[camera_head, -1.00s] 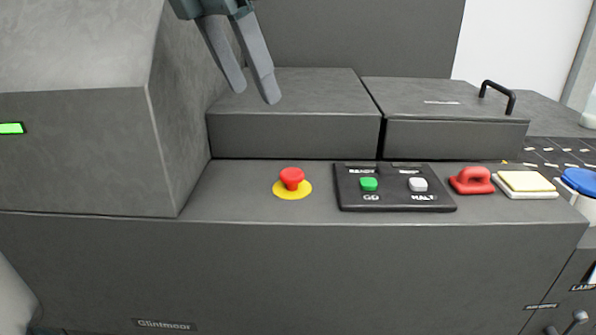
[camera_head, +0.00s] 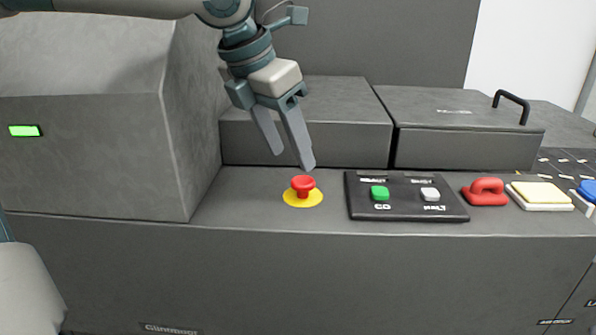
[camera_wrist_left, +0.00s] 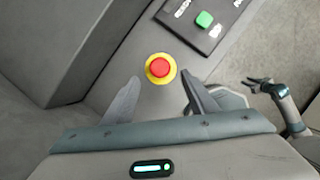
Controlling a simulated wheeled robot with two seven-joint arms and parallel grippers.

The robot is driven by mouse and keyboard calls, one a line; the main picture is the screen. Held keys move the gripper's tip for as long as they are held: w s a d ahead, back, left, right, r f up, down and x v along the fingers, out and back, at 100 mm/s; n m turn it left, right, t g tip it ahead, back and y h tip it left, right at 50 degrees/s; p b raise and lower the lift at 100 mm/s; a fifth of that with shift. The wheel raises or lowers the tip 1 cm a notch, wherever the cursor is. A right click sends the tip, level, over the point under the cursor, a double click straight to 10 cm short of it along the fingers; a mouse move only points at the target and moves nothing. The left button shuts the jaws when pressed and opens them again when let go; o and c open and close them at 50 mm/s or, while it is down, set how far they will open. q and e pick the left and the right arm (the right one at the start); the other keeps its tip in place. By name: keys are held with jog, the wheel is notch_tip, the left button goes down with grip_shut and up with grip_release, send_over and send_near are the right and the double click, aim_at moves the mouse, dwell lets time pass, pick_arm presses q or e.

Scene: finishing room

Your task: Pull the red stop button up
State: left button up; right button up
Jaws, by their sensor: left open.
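The red stop button (camera_head: 303,184) stands on a round yellow base (camera_head: 302,198) on the grey ledge of the machine. My left gripper (camera_head: 293,160) is open and empty, just above and behind the button in the head view, with its fingers pointing down. In the left wrist view the red button (camera_wrist_left: 160,67) lies beyond the two spread fingertips of the left gripper (camera_wrist_left: 160,87), roughly between them. The fingers look apart from the button. In the left wrist view another arm of mine shows at the right, its gripper fingers spread apart (camera_wrist_left: 257,82).
Right of the button sits a black panel (camera_head: 405,210) with a green button (camera_head: 380,193) and a white button (camera_head: 430,194). A tall grey housing (camera_head: 95,150) rises at the left.

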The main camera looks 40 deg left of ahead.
aim_at(302, 181)
pick_arm(q)
jog(key=x, duration=0.4)
jog(key=shift+w+f, duration=0.1)
jog(key=shift+f, duration=0.05)
jog(key=shift+x, duration=0.9)
pick_arm(e)
jog(key=shift+s, duration=0.2)
pick_arm(q)
jog(key=shift+c, duration=0.7)
pick_arm(e)
jog(key=shift+w, duration=0.1)
